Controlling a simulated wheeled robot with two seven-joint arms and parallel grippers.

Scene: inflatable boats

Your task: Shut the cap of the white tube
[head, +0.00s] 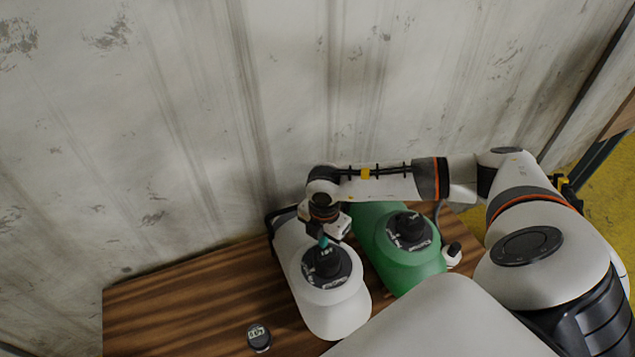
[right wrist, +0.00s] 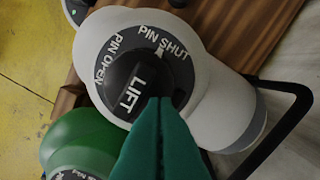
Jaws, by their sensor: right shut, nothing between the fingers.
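The white tube (head: 336,312) lies on the wooden table in the head view, and its body also shows in the right wrist view (right wrist: 222,112). On it is a round dark cap (head: 341,280) with a raised black knob marked LIFT (right wrist: 128,82). The cap's ring reads PIN SHUT and PIN OPEN; a small white pointer shows by PIN SHUT. My right gripper (head: 323,242) is above the cap. Its teal fingers (right wrist: 160,102) are shut and empty, their tips overlapping the knob in the wrist view; I cannot tell whether they touch it. My left gripper is not in view.
A green tube (head: 421,266) with a similar dark cap lies close on the right. A small dark round piece (head: 258,337) sits at the table's front. A small white-and-black item (head: 453,254) stands right of the green tube. The wooden table (head: 190,300) is bare at left; a wall (head: 160,130) rises behind.

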